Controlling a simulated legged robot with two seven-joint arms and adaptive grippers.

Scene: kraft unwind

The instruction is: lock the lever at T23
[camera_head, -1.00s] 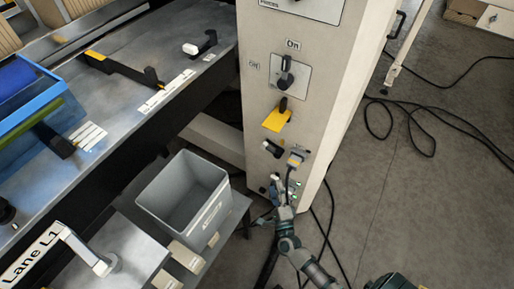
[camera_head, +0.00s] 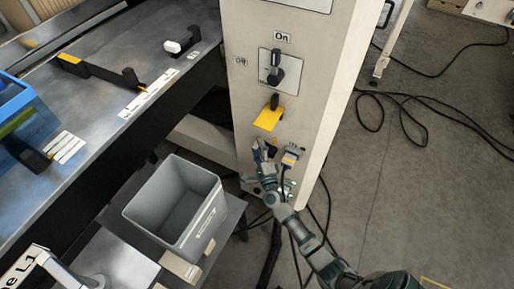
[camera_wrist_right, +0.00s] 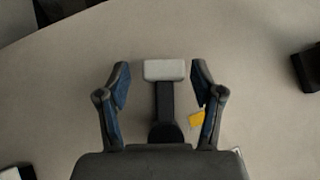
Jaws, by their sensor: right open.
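A small lever with a dark stem and a pale grey grip (camera_wrist_right: 164,70) stands in the middle of the right wrist view. My right gripper (camera_wrist_right: 160,85) is open, with one blue-lined finger on each side of the lever's grip and a gap on both sides. In the head view my right gripper (camera_head: 262,152) is at the lower front of the pale cabinet (camera_head: 250,115), below the yellow plate, and mostly hides this lever. A T23 label is not readable in either view. My left gripper is not in view.
A rotary switch (camera_head: 276,68) and a yellow plate with a black handle (camera_head: 268,118) sit above on the cabinet. A plugged connector (camera_head: 291,155) is just right of my gripper. A grey bin (camera_head: 180,205) stands at left. Cables (camera_head: 400,105) lie on the floor.

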